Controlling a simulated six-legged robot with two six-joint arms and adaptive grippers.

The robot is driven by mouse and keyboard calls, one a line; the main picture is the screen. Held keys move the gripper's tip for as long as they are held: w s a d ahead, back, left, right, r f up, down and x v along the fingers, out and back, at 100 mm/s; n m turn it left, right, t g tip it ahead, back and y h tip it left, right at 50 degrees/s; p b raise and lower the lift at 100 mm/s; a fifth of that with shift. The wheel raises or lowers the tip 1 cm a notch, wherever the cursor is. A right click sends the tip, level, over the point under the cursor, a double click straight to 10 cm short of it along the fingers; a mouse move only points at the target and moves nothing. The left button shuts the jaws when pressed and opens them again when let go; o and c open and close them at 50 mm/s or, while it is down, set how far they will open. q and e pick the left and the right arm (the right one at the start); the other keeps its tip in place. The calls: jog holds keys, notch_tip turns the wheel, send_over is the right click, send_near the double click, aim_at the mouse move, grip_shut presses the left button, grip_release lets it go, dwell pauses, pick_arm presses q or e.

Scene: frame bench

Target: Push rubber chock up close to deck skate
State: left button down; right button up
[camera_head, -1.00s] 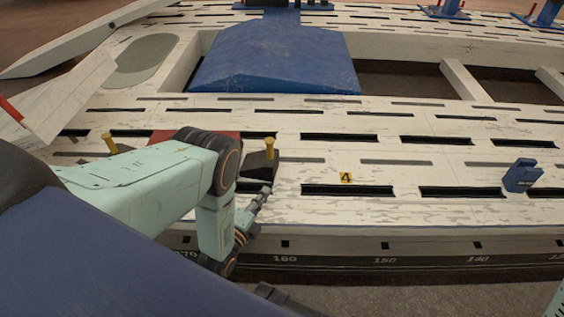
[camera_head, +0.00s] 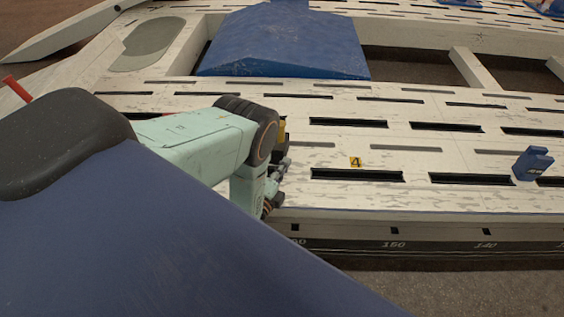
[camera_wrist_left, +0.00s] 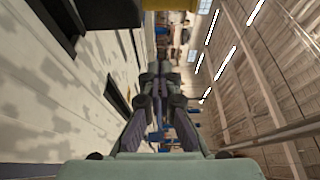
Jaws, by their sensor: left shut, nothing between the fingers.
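A black block with a yellow upright, seemingly the rubber chock (camera_head: 282,151), sits on the pale slotted deck just right of my left arm. My forearm partly covers it. A black block, likely the same one, fills the upper left corner of the left wrist view (camera_wrist_left: 58,22), with yellow beside it. My left gripper (camera_head: 279,173) is shut and empty at the near side of the chock; I cannot tell whether they touch. Its fingers show in the left wrist view (camera_wrist_left: 157,98). The deck skate cannot be made out; my arm covers that part of the deck. My right gripper is out of view.
The slotted deck (camera_head: 440,200) is clear right of the chock, around a yellow number 4 tag (camera_head: 356,162). A blue block (camera_head: 533,163) stands at far right. A blue ramp-shaped piece (camera_head: 285,45) lies behind. The deck's near edge drops to the floor.

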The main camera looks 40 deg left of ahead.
aim_at(281, 138)
pick_arm(q)
jog(key=w, duration=0.2)
jog(key=w+b, duration=0.1)
jog(key=w, duration=0.1)
jog(key=w+a+b, duration=0.1)
jog(key=w, duration=0.1)
jog(key=shift+w+a+f, duration=0.1)
jog(key=shift+w+f, duration=0.05)
jog(key=shift+w, duration=0.15)
jog(key=shift+a+b, duration=0.55)
jog(key=shift+a, duration=0.65)
jog(key=shift+w+a, duration=0.15)
jog(key=shift+a, duration=0.6)
jog(key=shift+a, duration=0.1)
jog(key=shift+a, duration=0.95)
jog(key=shift+d, duration=0.1)
